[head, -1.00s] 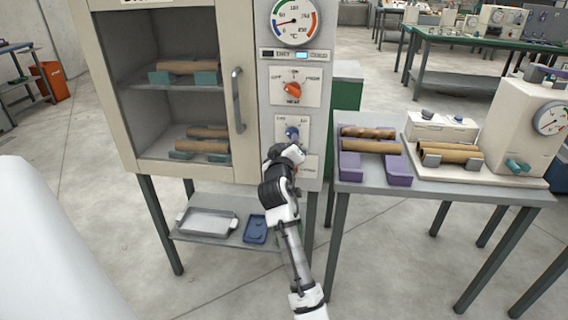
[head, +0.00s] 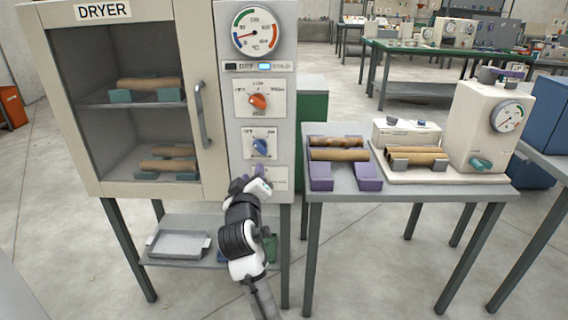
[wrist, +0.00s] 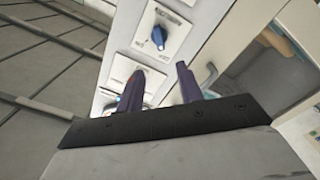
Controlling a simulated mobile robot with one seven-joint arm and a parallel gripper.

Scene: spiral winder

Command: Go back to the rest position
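My gripper (head: 251,186) is in front of the lower part of the dryer's control panel, below the blue knob (head: 261,146). In the wrist view my gripper (wrist: 160,88) has its two dark fingers apart, with only the pale panel showing between them. The blue knob also shows in the wrist view (wrist: 158,37), beyond the fingertips and clear of them. The orange knob (head: 257,101) sits above it on the panel, under the round gauge (head: 254,31).
The dryer (head: 118,188) holds brown rolls on two levels. A shelf below carries a grey tray (head: 178,244). To the right, a table (head: 335,196) bears purple holders (head: 321,178) with rolls and a cream machine (head: 487,130). Open floor lies in front.

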